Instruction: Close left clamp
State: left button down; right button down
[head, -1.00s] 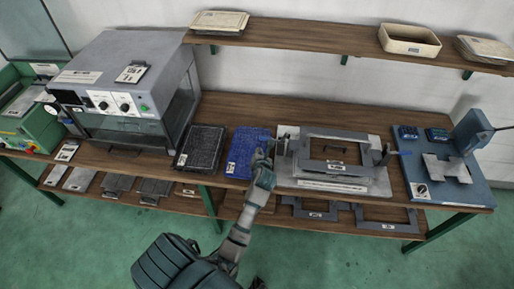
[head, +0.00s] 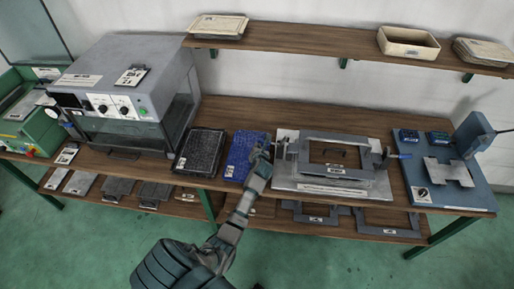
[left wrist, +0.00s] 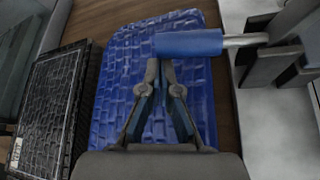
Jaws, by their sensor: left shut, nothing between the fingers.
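The left clamp (head: 281,149) is at the left side of the grey frame fixture (head: 300,184). In the left wrist view its blue handle (left wrist: 190,43) lies level, with a metal rod (left wrist: 246,40) running right into the grey clamp body (left wrist: 282,64). My left gripper (head: 262,152) is at the left of the clamp, over the blue tray panel (head: 240,158). In the left wrist view its closed fingertips (left wrist: 161,64) appear right at the left part of the handle; I cannot tell if they touch it. My right gripper is not in view.
A black panel (head: 201,150) lies left of the blue one. A grey oven-like machine (head: 128,85) stands further left. The right clamp's blue handle (head: 401,155) and a blue press (head: 470,190) are to the right. A wooden shelf (head: 330,40) runs above the bench.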

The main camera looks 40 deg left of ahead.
pick_arm(q)
jog(key=shift+w+a, duration=0.15)
jog(key=shift+w, duration=0.05)
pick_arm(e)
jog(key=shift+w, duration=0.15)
pick_arm(q)
jog(key=shift+f, duration=0.1)
jog(key=shift+a+f, duration=0.1)
jog(key=shift+a, duration=0.5)
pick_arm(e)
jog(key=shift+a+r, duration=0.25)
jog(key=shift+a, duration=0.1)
